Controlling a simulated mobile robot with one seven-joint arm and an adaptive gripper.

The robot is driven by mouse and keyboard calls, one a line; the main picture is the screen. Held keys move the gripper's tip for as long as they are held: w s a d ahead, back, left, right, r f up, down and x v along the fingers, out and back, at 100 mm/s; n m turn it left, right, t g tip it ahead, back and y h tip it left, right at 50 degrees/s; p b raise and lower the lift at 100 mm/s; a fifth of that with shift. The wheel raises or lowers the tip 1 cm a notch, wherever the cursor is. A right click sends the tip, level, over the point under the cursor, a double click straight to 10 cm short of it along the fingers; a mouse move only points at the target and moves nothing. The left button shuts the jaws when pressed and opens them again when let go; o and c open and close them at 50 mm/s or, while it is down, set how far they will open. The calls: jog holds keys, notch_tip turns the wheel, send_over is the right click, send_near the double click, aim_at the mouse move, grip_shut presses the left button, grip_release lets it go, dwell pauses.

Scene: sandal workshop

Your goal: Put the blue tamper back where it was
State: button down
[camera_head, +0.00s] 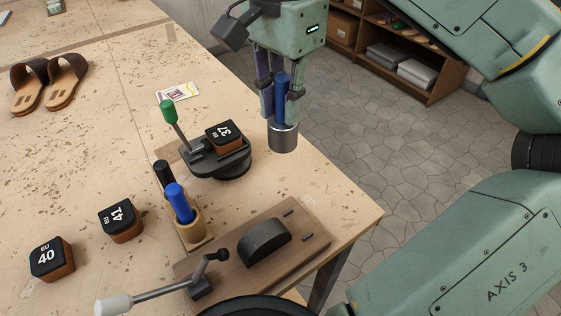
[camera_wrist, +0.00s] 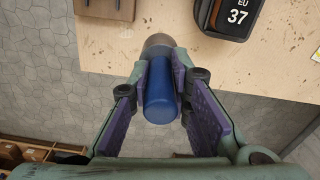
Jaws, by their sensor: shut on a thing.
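My gripper (camera_head: 281,98) is shut on the blue handle of a tamper (camera_head: 283,138), which has a silver cylindrical base. The tamper hangs upright near the right edge of the table. In the wrist view the blue handle (camera_wrist: 161,100) sits between my two purple finger pads, and the grey base lies beyond it, overlapping the table edge. Whether the base touches the table I cannot tell. A second blue-handled tool (camera_head: 180,203) stands with a black-handled one (camera_head: 163,174) in a wooden holder (camera_head: 195,236) on the table.
A black round press (camera_head: 228,166) with a green-knobbed lever and a block marked 37 (camera_head: 225,134) stands left of the tamper. A wooden board (camera_head: 300,222) with a black half-round piece lies in front. Blocks 41 (camera_head: 121,221) and 40 (camera_head: 52,260) and sandals (camera_head: 47,82) are left.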

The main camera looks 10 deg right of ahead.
aim_at(283, 127)
notch_tip(283, 127, down, 5)
jog(key=shift+r+b, duration=0.1)
jog(key=shift+b, duration=0.45)
jog(key=shift+f+b, duration=1.35)
jog(key=shift+f, duration=0.6)
jog(key=shift+f, duration=0.2)
jog(key=c, duration=1.5)
grip_release()
jog(key=shift+r, duration=0.1)
